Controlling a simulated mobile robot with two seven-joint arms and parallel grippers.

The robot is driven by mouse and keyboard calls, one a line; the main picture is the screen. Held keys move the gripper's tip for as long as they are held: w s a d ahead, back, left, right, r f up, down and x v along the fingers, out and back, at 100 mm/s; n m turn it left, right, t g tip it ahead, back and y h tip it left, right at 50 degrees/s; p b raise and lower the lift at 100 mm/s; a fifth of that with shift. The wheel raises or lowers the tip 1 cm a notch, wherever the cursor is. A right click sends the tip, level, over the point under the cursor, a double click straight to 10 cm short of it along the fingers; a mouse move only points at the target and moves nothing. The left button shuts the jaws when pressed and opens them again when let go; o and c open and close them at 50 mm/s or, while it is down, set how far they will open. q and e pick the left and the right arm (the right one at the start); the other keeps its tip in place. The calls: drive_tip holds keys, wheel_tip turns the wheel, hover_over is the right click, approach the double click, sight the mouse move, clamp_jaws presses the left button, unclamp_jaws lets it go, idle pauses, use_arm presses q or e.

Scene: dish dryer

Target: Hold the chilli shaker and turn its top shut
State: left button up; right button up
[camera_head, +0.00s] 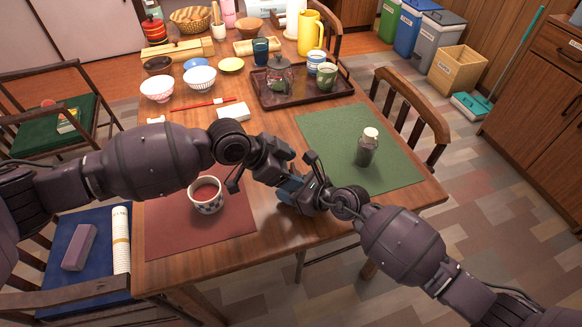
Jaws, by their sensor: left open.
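The chilli shaker (366,148) looks like the small dark, see-through jar with a pale cream top. It stands upright on the green mat (325,120) at the right of the table, and neither gripper touches it. My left gripper (268,166) is open over the middle of the table, left of the shaker. My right gripper (312,184) is close beside it, nearer the shaker but still left of and below it in the picture. The two grippers overlap, so the right one's fingers are hard to make out. Whether the shaker's top is open cannot be told.
A patterned cup (206,196) stands on the red mat (165,225), close to my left arm. A dark tray (262,98) holds a glass teapot (279,76) and cups behind the green mat. A white block (233,112) and red chopsticks (200,104) lie mid-table. Bowls stand further back.

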use_arm(q)
drive_tip(key=v, duration=1.1)
drive_tip(key=shift+a, duration=0.25)
use_arm(e)
drive_tip(key=shift+s+f, duration=0.1)
drive_tip(key=shift+f, duration=0.1)
use_arm(q)
drive_tip(key=shift+r, duration=0.1)
use_arm(e)
drive_tip(key=o, duration=0.9)
drive_tip(key=shift+o, duration=0.5)
drive_tip(key=shift+r, duration=0.15)
